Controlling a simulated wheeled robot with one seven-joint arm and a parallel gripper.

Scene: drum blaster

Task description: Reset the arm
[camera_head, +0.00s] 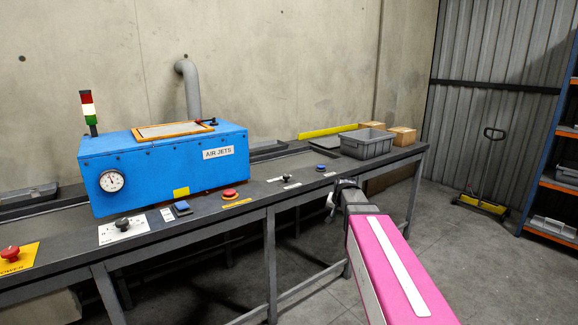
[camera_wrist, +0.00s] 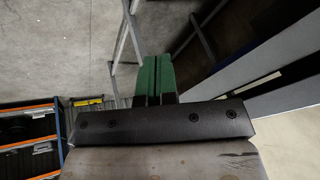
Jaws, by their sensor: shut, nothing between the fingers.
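My gripper (camera_wrist: 156,62) shows in the wrist view as two green fingers shut together with nothing between them. In the head view my pink arm reaches up from the lower right. Its dark end is at the front edge of the workbench (camera_head: 80,236), apart from the controls as far as I can tell. The fingers are not clear in that view. The blue air jets machine (camera_head: 150,172) stands on the bench at the left, with a tan-framed panel on top and a round gauge on its front.
Along the bench are a red button (camera_head: 10,253), a black knob (camera_head: 123,223), a blue button (camera_head: 181,207), another red button (camera_head: 229,194) and a second blue button (camera_head: 321,168). A grey bin (camera_head: 367,143) stands at the far right. Open floor lies right of the bench, before a shelf (camera_head: 558,185).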

